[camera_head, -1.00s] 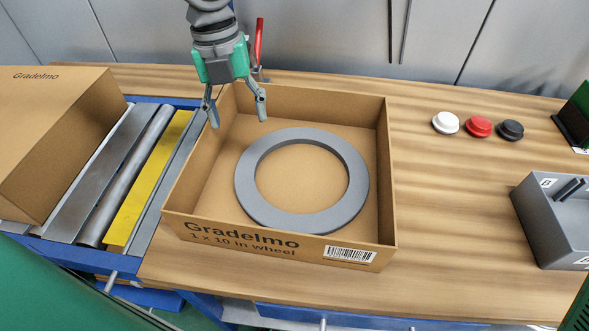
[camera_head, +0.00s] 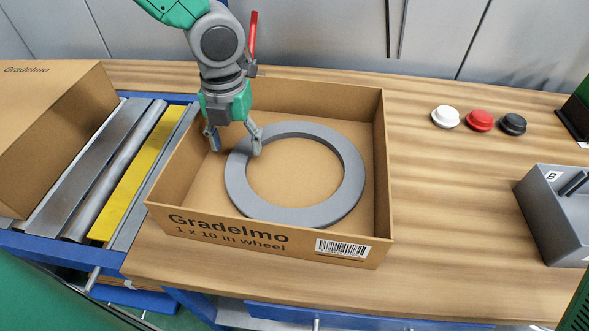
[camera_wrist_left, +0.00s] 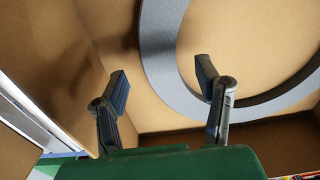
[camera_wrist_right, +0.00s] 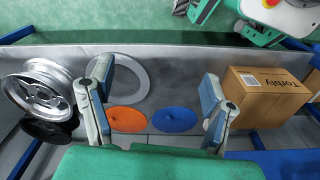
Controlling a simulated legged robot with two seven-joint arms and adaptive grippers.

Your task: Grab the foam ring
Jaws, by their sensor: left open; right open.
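The grey foam ring (camera_head: 345,190) lies flat inside an open cardboard box (camera_head: 300,249) on the wooden table. My left gripper (camera_head: 234,147) is open and pointing down inside the box, at the ring's upper left side. In the left wrist view the ring (camera_wrist_left: 160,50) curves past my left gripper (camera_wrist_left: 162,85); the right finger overlaps the ring's edge and the left finger is over bare cardboard. I cannot tell whether that finger touches the ring. My right gripper (camera_wrist_right: 155,90) is open and shows only in its own wrist view.
A roller conveyor (camera_head: 125,190) with a closed carton (camera_head: 50,130) stands left of the box. White, red (camera_head: 480,120) and black buttons and a grey bin (camera_head: 560,220) are to the right. The right wrist view shows a wheel rim (camera_wrist_right: 38,92), orange and blue discs, and a carton (camera_wrist_right: 265,95).

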